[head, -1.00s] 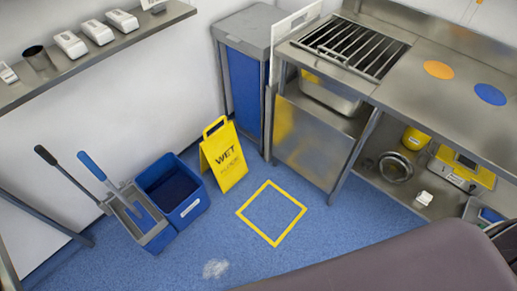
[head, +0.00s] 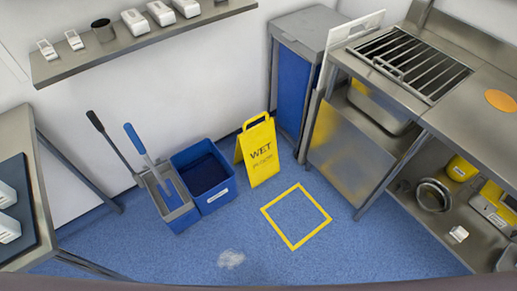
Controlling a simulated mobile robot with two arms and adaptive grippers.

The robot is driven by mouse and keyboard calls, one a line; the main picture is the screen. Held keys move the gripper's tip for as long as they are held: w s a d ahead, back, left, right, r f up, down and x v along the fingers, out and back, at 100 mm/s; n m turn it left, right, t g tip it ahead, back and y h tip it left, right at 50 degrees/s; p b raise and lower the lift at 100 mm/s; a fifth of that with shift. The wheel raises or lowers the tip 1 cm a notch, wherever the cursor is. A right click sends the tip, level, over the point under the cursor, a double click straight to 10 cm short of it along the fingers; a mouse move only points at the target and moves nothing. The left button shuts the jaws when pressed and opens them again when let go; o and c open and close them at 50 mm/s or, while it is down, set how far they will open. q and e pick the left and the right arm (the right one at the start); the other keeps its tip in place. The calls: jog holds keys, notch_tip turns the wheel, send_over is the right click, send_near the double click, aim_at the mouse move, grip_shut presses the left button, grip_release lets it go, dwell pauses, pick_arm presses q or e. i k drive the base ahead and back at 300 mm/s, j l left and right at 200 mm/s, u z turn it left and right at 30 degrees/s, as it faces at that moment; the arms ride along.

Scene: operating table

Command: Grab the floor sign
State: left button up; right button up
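The yellow wet floor sign (head: 263,156) stands upright and folded out on the blue floor, with a handle at its top. It is between the blue mop bucket and the tall grey and blue bin, against the back wall. A yellow square outline (head: 296,216) is marked on the floor in front of it, to the right. The sign stands outside this outline. Neither of my grippers shows in the head view.
A blue bucket (head: 216,199) with two mop handles stands left of the sign. The bin (head: 302,88) and a steel sink counter (head: 345,150) stand to the right. A steel table (head: 36,205) is at the left. A pale patch (head: 231,259) lies on open floor.

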aim_at(257, 145)
jog(key=i+j, duration=0.3)
jog(key=i, duration=0.15)
jog(key=i+j+u, duration=0.1)
jog(key=i+j, duration=0.15)
jog(key=i, duration=0.2)
